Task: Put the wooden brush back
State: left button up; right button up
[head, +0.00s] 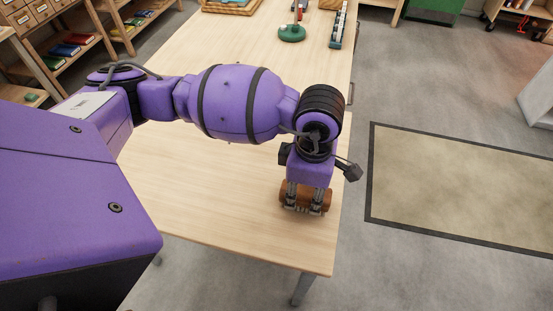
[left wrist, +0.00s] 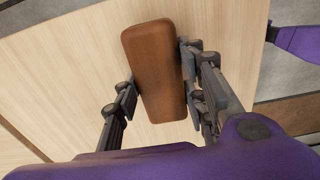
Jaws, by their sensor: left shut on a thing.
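The wooden brush (head: 318,196) shows as a brown block at the near right part of the light wooden table (head: 210,205). My left gripper (head: 305,207) points down and is shut on it, with fingers on both of its long sides. In the left wrist view the brush (left wrist: 153,70) lies lengthwise between the fingers of the left gripper (left wrist: 158,93), over the tabletop. I cannot tell whether the brush touches the table. Its underside is hidden.
A green round-based object (head: 292,33) and a narrow rack-like object (head: 338,28) stand at the table's far end, near a wooden tray (head: 232,5). Shelves with books (head: 65,48) stand at far left. A bordered mat (head: 465,185) lies on the floor at right. The table's middle is clear.

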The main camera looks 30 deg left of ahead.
aim_at(307, 191)
pick_arm(q)
jog(key=shift+w, duration=0.1)
jog(key=shift+f, duration=0.1)
jog(key=o, duration=1.1)
notch_tip(307, 191, up, 12)
jog(key=shift+r, duration=0.2)
